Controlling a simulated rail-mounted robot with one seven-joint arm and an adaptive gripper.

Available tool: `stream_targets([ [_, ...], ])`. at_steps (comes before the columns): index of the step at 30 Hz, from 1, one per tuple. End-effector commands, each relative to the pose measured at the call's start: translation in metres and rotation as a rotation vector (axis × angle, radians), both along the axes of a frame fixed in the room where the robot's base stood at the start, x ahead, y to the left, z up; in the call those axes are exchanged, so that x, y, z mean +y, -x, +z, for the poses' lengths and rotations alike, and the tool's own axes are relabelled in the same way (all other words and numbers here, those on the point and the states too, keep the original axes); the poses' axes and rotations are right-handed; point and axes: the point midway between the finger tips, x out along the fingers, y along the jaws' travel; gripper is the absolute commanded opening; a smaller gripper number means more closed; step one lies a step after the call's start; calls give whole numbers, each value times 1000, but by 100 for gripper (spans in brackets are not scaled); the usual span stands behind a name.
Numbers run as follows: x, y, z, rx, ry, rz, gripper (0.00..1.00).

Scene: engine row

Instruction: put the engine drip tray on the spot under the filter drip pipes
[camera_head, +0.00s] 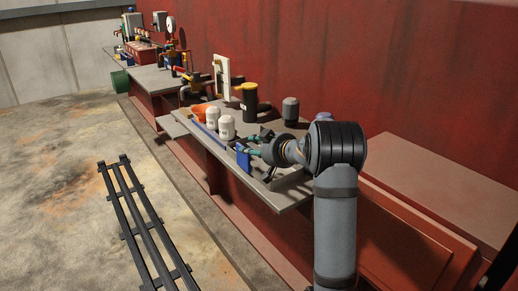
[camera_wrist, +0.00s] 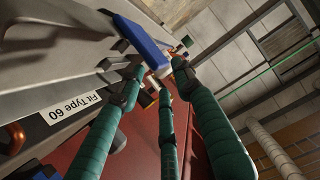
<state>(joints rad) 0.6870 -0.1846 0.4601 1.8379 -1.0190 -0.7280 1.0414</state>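My gripper (camera_head: 254,144) has teal fingers and reaches left over the front part of the grey bench. A small blue piece (camera_head: 243,157) shows right at its fingertips. In the wrist view the three fingers of my gripper (camera_wrist: 160,76) point at the end of a long blue part (camera_wrist: 143,42), which lies between or just beyond the tips. I cannot tell whether they grip it, or whether it is the drip tray. Two white filter-like canisters (camera_head: 226,128) stand behind the fingertips. The drip pipes and the spot under them are not clearly distinguishable.
A blue strip (camera_head: 207,134) runs along the bench's front edge. An orange container (camera_head: 202,112), a black-and-yellow cylinder (camera_head: 249,103) and a grey canister (camera_head: 290,110) stand on the bench. A red wall (camera_head: 330,55) closes the back. A black rail rack (camera_head: 143,222) lies on the floor.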

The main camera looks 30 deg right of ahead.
Motion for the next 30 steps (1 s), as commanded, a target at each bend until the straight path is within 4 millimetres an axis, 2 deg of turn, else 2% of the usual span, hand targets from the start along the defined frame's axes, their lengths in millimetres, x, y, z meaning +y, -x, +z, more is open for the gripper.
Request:
stream_targets([
  [3,-3,22,10,0,0,-1,34],
  [9,-5,43,18,1,1,1,34],
  [22,-4,47,17,1,0,3,34],
  [26,13,45,-9,7,2,17,34],
  [29,42,43,-50,22,3,37,34],
  [30,57,44,-70,30,5,48,34],
])
